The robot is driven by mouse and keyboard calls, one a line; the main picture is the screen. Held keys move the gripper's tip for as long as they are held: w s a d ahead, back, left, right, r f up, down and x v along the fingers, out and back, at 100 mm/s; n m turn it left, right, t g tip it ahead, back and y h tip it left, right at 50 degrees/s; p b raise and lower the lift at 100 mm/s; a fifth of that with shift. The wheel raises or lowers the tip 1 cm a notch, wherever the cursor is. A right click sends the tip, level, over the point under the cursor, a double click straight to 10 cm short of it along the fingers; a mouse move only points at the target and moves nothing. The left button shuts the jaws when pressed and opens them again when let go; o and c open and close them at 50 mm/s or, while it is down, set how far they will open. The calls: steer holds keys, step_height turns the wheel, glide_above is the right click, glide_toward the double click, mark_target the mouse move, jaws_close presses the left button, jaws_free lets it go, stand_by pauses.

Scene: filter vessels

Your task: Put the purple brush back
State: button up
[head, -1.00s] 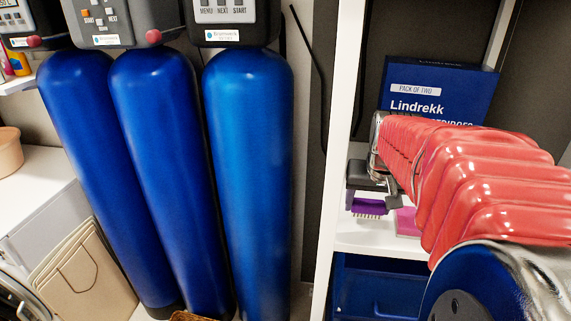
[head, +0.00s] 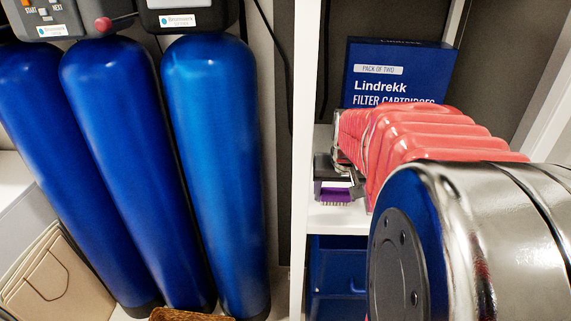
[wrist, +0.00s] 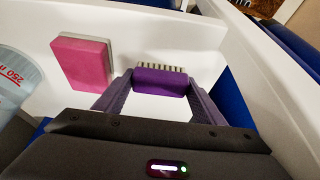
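The purple brush (head: 337,195) is above the white shelf (head: 338,217) in the head view, with its pale bristles downward. Whether the bristles touch the shelf I cannot tell. In the wrist view the brush (wrist: 160,82) sits between the fingertips of my gripper (wrist: 161,84), its bristles facing away from me. Both fingers meet the brush's ends, so my gripper appears shut on it. In the head view my gripper (head: 333,170) is partly hidden behind my red-covered arm.
A pink sponge (wrist: 81,62) is left of the brush in the wrist view, near a clear measuring vessel (wrist: 20,85). A blue Lindrekk box (head: 395,75) stands behind my arm. A white upright (head: 307,130) and tall blue vessels (head: 215,150) are to the left.

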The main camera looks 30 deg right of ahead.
steer(key=o, duration=0.4)
steer(key=shift+r, duration=0.1)
steer(key=v, duration=1.2)
steer(key=shift+s, duration=0.1)
stand_by(0.4)
